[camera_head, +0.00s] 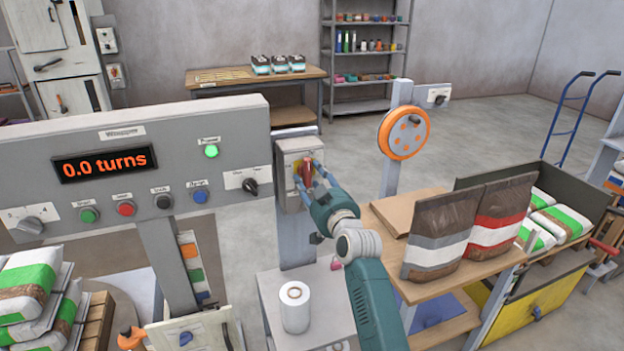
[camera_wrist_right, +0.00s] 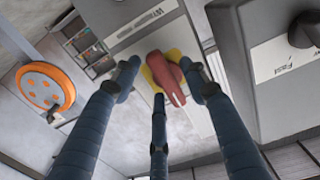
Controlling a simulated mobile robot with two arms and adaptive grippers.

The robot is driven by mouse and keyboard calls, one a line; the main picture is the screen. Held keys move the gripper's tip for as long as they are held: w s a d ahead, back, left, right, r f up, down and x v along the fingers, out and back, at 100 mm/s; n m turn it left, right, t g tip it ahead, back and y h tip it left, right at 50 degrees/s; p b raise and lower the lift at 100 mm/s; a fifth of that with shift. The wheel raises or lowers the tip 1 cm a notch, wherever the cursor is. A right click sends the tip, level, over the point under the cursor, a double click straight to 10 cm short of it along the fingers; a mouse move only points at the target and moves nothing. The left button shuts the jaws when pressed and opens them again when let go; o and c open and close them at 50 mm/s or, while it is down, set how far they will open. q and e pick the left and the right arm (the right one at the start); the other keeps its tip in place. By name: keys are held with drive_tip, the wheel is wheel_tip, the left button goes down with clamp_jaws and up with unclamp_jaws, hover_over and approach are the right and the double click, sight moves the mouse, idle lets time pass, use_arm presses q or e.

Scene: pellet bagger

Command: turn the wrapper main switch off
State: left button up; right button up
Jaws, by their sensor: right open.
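The wrapper main switch is a red rotary handle (camera_wrist_right: 170,80) on a yellow plate (camera_wrist_right: 151,79), mounted on a grey box (camera_head: 285,150). In the head view the red handle (camera_head: 306,172) is partly hidden by my right gripper (camera_head: 310,185). My right gripper is at the front of the box, its fingers spread around the handle. In the right wrist view the open fingers (camera_wrist_right: 160,90) stand on both sides of the handle and below it; I cannot tell whether any finger touches it. The handle sits slanted in that view. My left gripper does not show.
The wrapper panel (camera_head: 235,130) with its "0.0 turns" display (camera_head: 104,163) is close to the left of the box. An orange wheel (camera_head: 403,133) on a post stands to the right. Bags (camera_head: 440,232) stand on a wooden shelf right of my arm. A white roll (camera_head: 294,307) stands below.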

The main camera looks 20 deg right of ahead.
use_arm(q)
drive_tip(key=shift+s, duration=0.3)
use_arm(e)
clamp_jaws()
drive_tip(key=n, duration=0.1)
drive_tip(key=n+p, duration=0.1)
drive_tip(key=n, duration=0.2)
drive_tip(key=shift+d+r+p, duration=0.2)
drive_tip(key=shift+r+p, duration=0.1)
drive_tip(key=shift+p, duration=0.05)
drive_tip(key=n+p, duration=0.1)
drive_tip(key=n, duration=0.4)
drive_tip(key=shift+r, duration=0.2)
drive_tip(key=n+p, duration=0.1)
drive_tip(key=n, duration=0.3)
drive_tip(key=shift+r+n+p, duration=0.2)
drive_tip(key=shift+n+p, duration=0.1)
drive_tip(key=shift+p, duration=0.1)
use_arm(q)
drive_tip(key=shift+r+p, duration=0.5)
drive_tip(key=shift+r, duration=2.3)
use_arm(e)
drive_tip(key=shift+r+n, duration=0.1)
drive_tip(key=shift+n, duration=2)
